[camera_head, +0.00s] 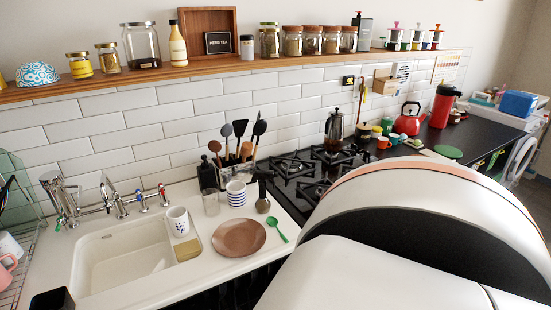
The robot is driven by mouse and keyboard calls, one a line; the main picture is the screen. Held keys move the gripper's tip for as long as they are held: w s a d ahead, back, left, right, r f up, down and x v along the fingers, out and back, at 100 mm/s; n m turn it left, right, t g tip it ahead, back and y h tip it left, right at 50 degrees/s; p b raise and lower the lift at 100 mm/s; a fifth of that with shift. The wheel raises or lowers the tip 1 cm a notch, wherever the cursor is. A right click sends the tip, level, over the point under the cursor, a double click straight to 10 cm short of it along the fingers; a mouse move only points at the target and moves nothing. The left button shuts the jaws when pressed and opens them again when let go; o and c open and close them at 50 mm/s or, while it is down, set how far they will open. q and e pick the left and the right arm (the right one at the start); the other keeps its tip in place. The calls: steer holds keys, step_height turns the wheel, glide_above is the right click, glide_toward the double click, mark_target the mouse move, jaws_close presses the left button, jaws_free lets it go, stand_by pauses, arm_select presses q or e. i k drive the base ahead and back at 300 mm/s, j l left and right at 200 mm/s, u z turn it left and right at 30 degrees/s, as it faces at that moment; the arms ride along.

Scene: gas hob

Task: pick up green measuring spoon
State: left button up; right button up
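A green measuring spoon (277,229) lies on the white counter to the right of a brown round plate (239,237). A large white arm link of mine fills the lower right of the head view and hides the counter and hob front there. Neither of my grippers shows in the head view.
A white sink (118,262) is left of the plate. A dark brush-like object (262,196) stands behind the spoon, near a striped cup (236,193) and utensil holder. The black gas hob (306,172) is to the right. Little free counter surrounds the spoon.

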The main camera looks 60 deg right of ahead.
mark_target(271, 222)
steer(key=z, duration=1.95)
